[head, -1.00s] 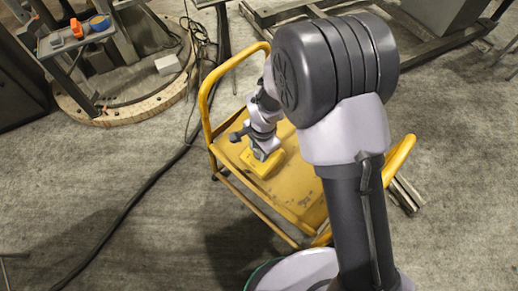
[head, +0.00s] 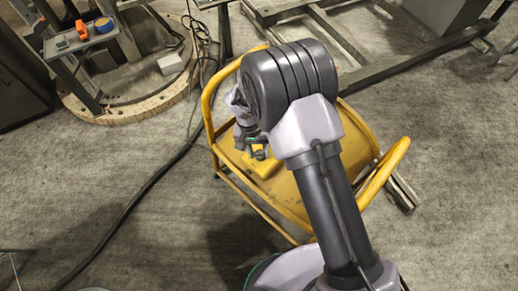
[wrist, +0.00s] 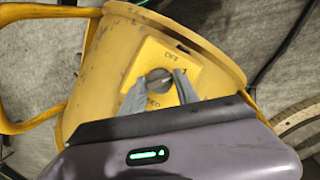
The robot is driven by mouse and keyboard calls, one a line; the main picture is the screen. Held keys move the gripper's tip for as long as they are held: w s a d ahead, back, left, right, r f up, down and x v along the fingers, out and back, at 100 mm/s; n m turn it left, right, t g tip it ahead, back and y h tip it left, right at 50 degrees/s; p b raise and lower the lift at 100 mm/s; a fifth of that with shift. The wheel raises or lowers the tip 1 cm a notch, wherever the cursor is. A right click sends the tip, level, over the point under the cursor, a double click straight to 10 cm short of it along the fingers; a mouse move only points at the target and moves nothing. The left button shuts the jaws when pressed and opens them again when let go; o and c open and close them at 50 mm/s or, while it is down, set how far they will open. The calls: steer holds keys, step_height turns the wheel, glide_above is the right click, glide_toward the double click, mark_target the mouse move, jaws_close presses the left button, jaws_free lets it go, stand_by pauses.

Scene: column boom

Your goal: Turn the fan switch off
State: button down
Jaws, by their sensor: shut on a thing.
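The fan switch is a yellow box (wrist: 160,62) on a yellow cart, with a round dark knob (wrist: 158,79) on its face. In the wrist view "OFF" is printed above the knob, a "1" to its upper right, and partly hidden letters below it. My gripper (wrist: 159,84) has its two grey fingers on either side of the knob and is shut on it. I cannot tell clearly which mark the knob points to. In the head view the box (head: 264,166) sits on the cart, and my gripper (head: 257,153) is at it, partly hidden by my arm.
The yellow cart (head: 290,196) has raised tube handles at both ends. A black cable (head: 150,185) runs along the floor on its left. A metal frame (head: 345,50) stands behind, and a small shelf with tools (head: 80,38) is at the upper left. Open floor lies to the right.

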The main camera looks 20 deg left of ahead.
steer(key=n+h, duration=0.1)
steer(key=n, duration=0.2)
steer(key=shift+p, duration=0.4)
steer(key=shift+s+a+n+t+h+p, duration=0.1)
steer(key=shift+n+t+h+p, duration=0.35)
steer(key=shift+n, duration=1.65)
steer(key=c, duration=1)
jaws_free()
steer(key=shift+o, duration=0.2)
steer(key=p+v, duration=0.4)
steer(key=v, duration=1.3)
steer(key=shift+s+a, duration=0.25)
steer(key=shift+s, duration=0.05)
